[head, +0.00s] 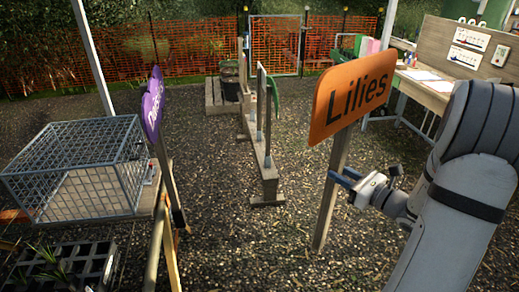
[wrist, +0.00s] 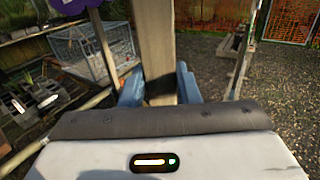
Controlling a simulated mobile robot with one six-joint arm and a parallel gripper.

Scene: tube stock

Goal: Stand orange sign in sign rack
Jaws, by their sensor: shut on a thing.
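The orange sign (head: 350,95) reads "Lilies" and sits on a wooden post (head: 331,195). My gripper (head: 345,180) has its blue fingers shut on this post, below the board. In the wrist view the post (wrist: 157,50) stands between the blue fingers of my gripper (wrist: 159,88). The sign is close to upright, tilted slightly. I cannot tell whether the post's foot touches the gravel. A low wooden rack (head: 266,182) with upright posts, which looks like the sign rack, stands in the middle, left of the sign and apart from it.
A purple sign (head: 153,105) on a stake stands at left, beside a wire cage (head: 75,172). A black crate (head: 65,268) is at lower left. A workbench (head: 430,88) is at upper right. Orange netting (head: 120,58) runs along the back. Gravel around the rack is open.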

